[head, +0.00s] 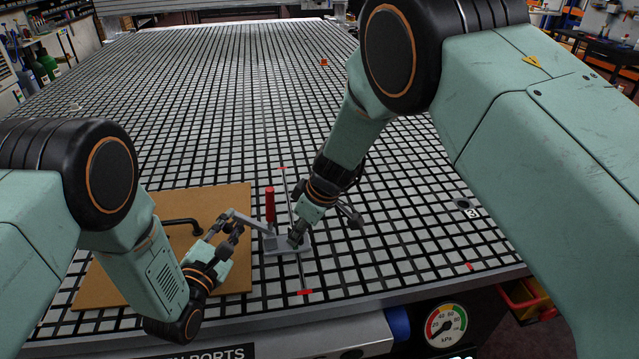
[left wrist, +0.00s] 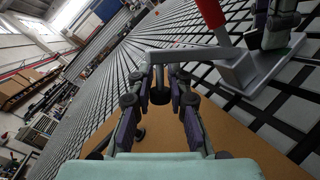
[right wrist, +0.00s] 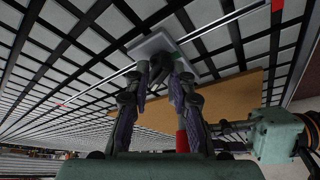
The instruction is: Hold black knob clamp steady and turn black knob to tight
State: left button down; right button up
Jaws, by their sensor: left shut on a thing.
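The black knob clamp has a grey base (head: 290,251), an upright red handle (head: 270,204) and a grey arm (head: 243,218) reaching left, with a dark spindle (left wrist: 160,88) at its end. My left gripper (head: 224,230) is shut on the clamp at this arm end; the spindle is between its fingers in the left wrist view (left wrist: 158,76). My right gripper (head: 296,237) points down at the base's right part. In the right wrist view its fingers (right wrist: 160,68) stand apart around a dark piece, likely the black knob (right wrist: 156,82). The fingers hide the knob in the head view.
A brown board (head: 122,270) with a black bent rod (head: 183,222) lies on the gridded table (head: 400,210), under my left gripper. Red marks lie near the clamp. A pressure gauge (head: 446,325) is below the front edge. The table beyond is largely clear.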

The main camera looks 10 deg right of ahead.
jog(key=n, duration=0.1)
jog(key=n+g, duration=0.1)
jog(key=n, duration=0.2)
jog(key=shift+w+d+g+y, duration=0.15)
jog(key=shift+w+g+y, duration=0.15)
jog(key=shift+y, duration=0.1)
jog(key=n+g, duration=0.1)
jog(key=n, duration=0.2)
jog(key=d+r+m, duration=0.4)
jog(key=r+m, duration=0.7)
jog(key=m, duration=0.4)
jog(key=shift+w+d+r+m, duration=0.15)
jog(key=shift+d+r+m, duration=0.15)
jog(key=shift+m, duration=0.1)
